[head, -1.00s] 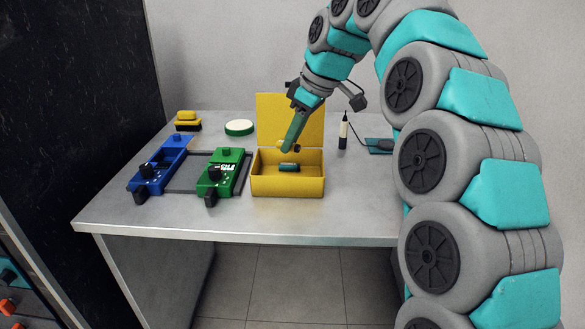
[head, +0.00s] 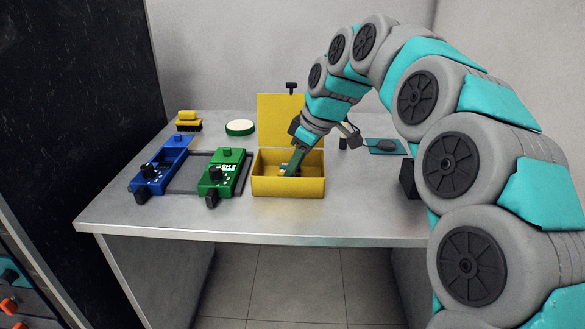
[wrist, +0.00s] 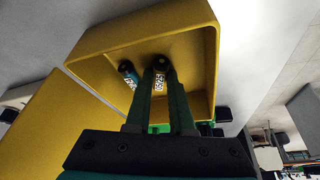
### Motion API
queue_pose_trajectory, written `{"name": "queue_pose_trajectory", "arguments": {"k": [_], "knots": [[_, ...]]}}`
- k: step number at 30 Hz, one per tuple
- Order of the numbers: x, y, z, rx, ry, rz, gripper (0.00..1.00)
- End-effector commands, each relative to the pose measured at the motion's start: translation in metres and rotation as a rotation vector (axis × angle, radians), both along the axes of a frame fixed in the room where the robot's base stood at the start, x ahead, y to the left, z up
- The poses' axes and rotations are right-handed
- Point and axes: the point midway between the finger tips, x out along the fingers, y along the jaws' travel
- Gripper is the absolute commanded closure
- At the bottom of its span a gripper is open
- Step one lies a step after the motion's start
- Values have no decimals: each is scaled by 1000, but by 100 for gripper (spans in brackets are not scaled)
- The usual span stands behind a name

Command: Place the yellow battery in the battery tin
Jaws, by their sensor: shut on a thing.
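The open yellow battery tin (head: 288,187) stands on the bench with its lid (head: 275,115) raised behind it. The tin also fills the upper part of the wrist view (wrist: 95,45). My gripper (head: 285,172) reaches down into the tin. In the wrist view my gripper (wrist: 160,82) is shut on the yellow battery (wrist: 159,84), whose dark end and printed label show between the green fingers. A teal battery (wrist: 129,73) lies in the tin, just left of the held battery. I cannot tell whether the held battery touches the tin's floor.
A teal pad (head: 388,147) lies right. The bench front (head: 270,220) is clear.

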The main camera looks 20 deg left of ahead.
Motion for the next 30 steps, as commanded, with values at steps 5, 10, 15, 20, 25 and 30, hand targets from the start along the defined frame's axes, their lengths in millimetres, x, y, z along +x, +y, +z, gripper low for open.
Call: {"name": "queue_pose_trajectory", "arguments": {"k": [5, 10, 15, 20, 25, 30], "knots": [[0, 0, -2, 0, 0, 0, 100], [0, 0, -8, -1, 1, 0, 100], [0, 0, -15, -4, 4, 0, 100], [-1, 0, -19, -10, 9, 1, 76], [-1, -1, -22, -15, 15, 2, 66], [-2, -1, -9, -18, 19, 4, 66]]}}
